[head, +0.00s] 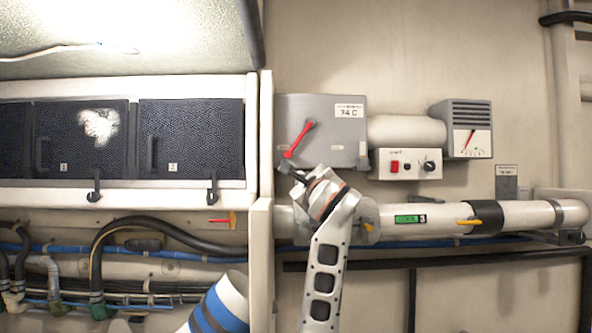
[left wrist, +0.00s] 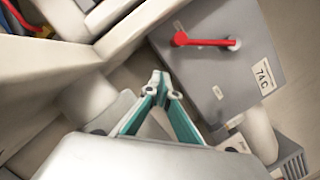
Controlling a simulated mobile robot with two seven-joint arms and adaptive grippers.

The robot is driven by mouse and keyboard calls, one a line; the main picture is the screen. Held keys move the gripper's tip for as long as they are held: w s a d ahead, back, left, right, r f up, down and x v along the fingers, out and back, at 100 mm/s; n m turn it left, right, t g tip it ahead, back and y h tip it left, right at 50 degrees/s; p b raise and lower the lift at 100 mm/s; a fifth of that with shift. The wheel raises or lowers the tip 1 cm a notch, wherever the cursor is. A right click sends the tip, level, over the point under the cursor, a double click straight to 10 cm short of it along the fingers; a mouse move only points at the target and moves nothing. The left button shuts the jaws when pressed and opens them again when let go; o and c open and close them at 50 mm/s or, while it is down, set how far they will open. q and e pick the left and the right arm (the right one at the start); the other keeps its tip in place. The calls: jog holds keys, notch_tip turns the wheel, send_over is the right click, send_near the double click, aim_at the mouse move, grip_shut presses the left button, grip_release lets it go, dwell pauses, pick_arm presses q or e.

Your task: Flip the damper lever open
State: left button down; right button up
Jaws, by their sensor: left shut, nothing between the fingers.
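The red damper lever (head: 300,139) sits on the front of a grey box (head: 337,150) labelled 74 C. It slants from its upper right end down to its lower left end. In the left wrist view the lever (left wrist: 205,42) runs from a round pivot near the label to a red knob. My left gripper (head: 284,166) is just below the lever's lower end. In the left wrist view its teal fingers (left wrist: 160,76) are shut and empty, their tips apart from the knob in the picture. My right gripper is not in view.
A white control panel (head: 406,164) and a grey gauge unit (head: 467,129) are right of the box. A white pipe with a yellow lever (head: 469,222) runs below. A pale upright post (head: 265,140) stands close left of the box. Dark hoses (head: 165,230) lie lower left.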

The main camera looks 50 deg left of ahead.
pick_arm(q)
jog(key=b+v, duration=0.1)
jog(key=v, duration=0.8)
jog(key=shift+s, duration=0.15)
jog(key=shift+f, duration=0.1)
